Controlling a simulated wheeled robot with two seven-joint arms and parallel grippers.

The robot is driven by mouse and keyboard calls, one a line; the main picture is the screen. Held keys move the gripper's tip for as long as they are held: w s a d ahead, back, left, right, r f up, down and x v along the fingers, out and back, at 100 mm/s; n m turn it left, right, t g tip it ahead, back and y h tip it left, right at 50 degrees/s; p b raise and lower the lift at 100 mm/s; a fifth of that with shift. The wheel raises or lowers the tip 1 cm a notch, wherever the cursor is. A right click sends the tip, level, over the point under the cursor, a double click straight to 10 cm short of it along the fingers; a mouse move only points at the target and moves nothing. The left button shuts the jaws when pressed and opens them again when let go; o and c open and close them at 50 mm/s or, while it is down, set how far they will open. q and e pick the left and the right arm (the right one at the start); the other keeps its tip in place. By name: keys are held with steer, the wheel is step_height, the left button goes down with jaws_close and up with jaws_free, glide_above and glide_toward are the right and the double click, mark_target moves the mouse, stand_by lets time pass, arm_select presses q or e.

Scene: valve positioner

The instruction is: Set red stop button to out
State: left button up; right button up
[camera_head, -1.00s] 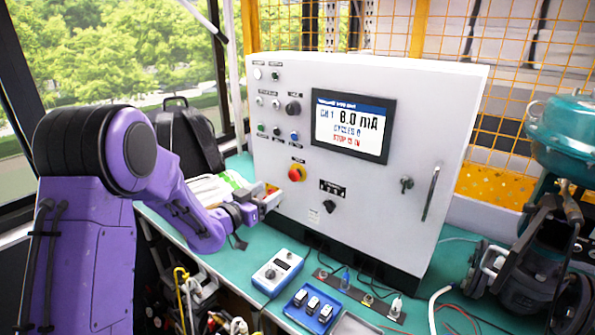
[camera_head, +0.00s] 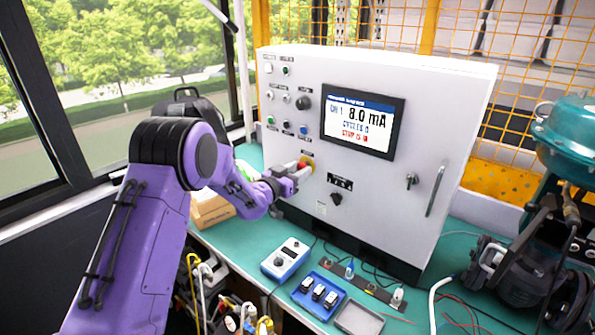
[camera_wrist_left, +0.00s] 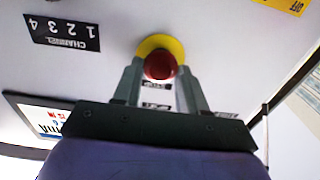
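The red stop button (camera_head: 303,165) with its yellow surround (camera_head: 308,158) is on the front of the white control cabinet (camera_head: 400,190). My left gripper (camera_head: 300,170) is at the button and partly covers it in the head view. In the left wrist view the red button (camera_wrist_left: 160,65) sits between the two fingertips (camera_wrist_left: 159,75), one on each side. The fingers stand apart; whether they touch the button's sides is not clear. The cabinet screen (camera_head: 357,122) shows 8.0 mA and a small red line about the stop, blurred. My right gripper is not in view.
A black selector knob (camera_head: 336,199) is right of the button, below a channel label. Smaller buttons and knobs sit above it. A blue-white meter (camera_head: 286,259) and a blue tray (camera_head: 318,295) lie on the green bench (camera_head: 240,243). A pump-like machine stands at the right.

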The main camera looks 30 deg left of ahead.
arm_select(q)
jaws_close()
steer(key=shift+s, duration=0.55)
steer(key=o, duration=0.8)
jaws_free()
steer(key=shift+o, duration=0.2)
steer(key=shift+s, duration=0.1)
steer(key=shift+a, duration=0.1)
steer(key=s+b, duration=0.3)
steer(key=s, duration=0.7)
steer(key=shift+s+a+b, duration=0.25)
steer(key=shift+a+b, duration=0.1)
steer(key=shift+b, duration=0.05)
